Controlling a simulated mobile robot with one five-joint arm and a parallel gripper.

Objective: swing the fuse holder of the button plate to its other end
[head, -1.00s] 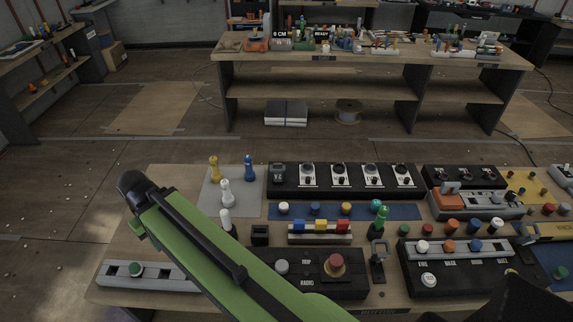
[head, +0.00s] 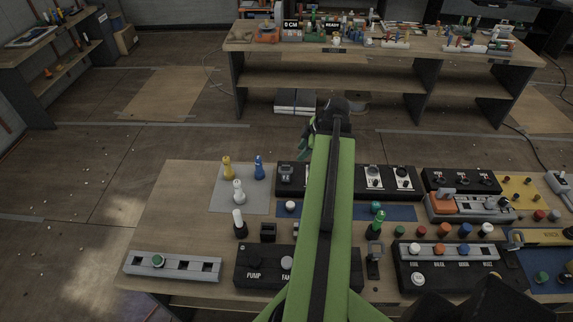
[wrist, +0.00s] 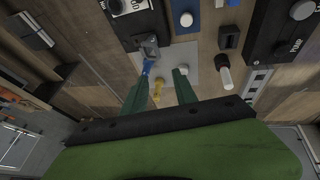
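My gripper (head: 312,140) is at the far end of my green arm, over the back edge of the bench in the head view. In the wrist view its two green fingers (wrist: 160,92) are apart, with nothing held between them. A black plate with coloured buttons (head: 455,275) lies at the front right, well to the right of my gripper. A dark upright bracket (head: 375,262) stands at its left; I cannot tell whether it is the fuse holder. A similar grey bracket (wrist: 150,47) sits at the end of the back switch panel (wrist: 128,22). My arm hides part of the bench middle.
Yellow (head: 227,168), blue (head: 259,168) and white (head: 239,192) pieces stand on a grey mat. A PUMP panel (head: 250,262) and a grey rail (head: 190,267) lie in front. A green-topped post (head: 375,225) stands right of my arm.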

